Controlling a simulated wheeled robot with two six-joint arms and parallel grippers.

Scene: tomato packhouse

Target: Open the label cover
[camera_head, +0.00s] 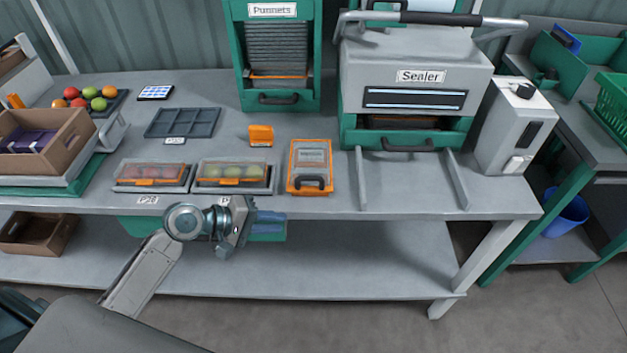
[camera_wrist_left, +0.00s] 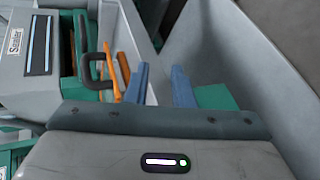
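The label cover (camera_head: 310,160) is an orange frame with a clear-looking window and a dark handle (camera_head: 311,183) at its front edge. It lies flat and shut near the table's front edge, left of the sealer. In the left wrist view the orange cover (camera_wrist_left: 111,75) shows edge-on beyond the fingers. My left gripper (camera_head: 270,222) is in front of the table edge, lower left of the cover and apart from it. Its blue fingers point right. In the left wrist view the fingers (camera_wrist_left: 160,88) stand apart with nothing between them. My right gripper shows in neither view.
The sealer (camera_head: 415,75) stands right of the cover, with two rails reaching forward. Two punnets with orange-banded lids (camera_head: 233,163) sit left of it. A small orange item (camera_head: 261,134) and a dark tray (camera_head: 181,122) lie behind. The table between cover and sealer is clear.

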